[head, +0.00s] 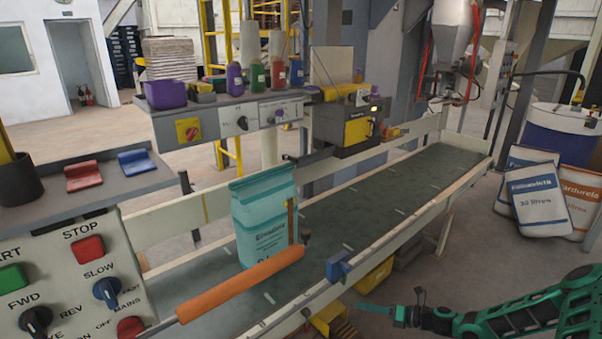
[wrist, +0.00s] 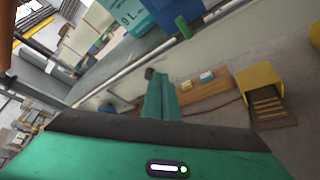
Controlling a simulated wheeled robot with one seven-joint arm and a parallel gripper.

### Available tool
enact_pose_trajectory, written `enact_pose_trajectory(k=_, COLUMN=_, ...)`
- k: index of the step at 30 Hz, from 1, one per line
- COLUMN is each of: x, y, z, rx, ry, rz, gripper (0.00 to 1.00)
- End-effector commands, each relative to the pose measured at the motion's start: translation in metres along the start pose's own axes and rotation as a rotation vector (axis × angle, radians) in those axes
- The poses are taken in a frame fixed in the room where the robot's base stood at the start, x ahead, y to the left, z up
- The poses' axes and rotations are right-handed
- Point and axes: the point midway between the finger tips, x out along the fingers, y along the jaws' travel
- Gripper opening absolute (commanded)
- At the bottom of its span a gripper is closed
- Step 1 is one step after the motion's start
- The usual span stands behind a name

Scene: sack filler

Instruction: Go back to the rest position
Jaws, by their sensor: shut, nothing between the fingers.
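My green arm reaches in from the lower right of the head view, with my gripper (head: 372,308) low in front of the conveyor's near side. The gripper is shut and empty, and touches nothing that I can see. Its green fingers also show in the wrist view (wrist: 160,92), pointing towards the conveyor side. A teal sack (head: 262,222) stands upright on the dark conveyor belt (head: 385,205), well left of the gripper. Part of the sack also shows at the top of the wrist view (wrist: 155,12).
An orange bar (head: 240,284) crosses the belt in front of the sack. A blue block (head: 338,268) sits on the conveyor's near rail. A control panel (head: 75,270) stands at left. Filled sacks (head: 540,200) lean by a blue drum (head: 560,135) at right. A yellow step (wrist: 262,90) is on the floor.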

Motion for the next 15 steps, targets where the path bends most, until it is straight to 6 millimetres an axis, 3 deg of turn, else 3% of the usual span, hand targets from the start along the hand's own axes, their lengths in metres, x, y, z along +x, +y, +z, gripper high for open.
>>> enact_pose_trajectory(k=8, x=-0.04, y=0.029, z=-0.013, rx=-0.37, ry=0.307, rz=0.002, gripper=0.0)
enact_pose_trajectory(k=15, x=-0.088, y=0.051, z=-0.015, rx=-0.657, ry=0.555, rz=0.028, gripper=0.0)
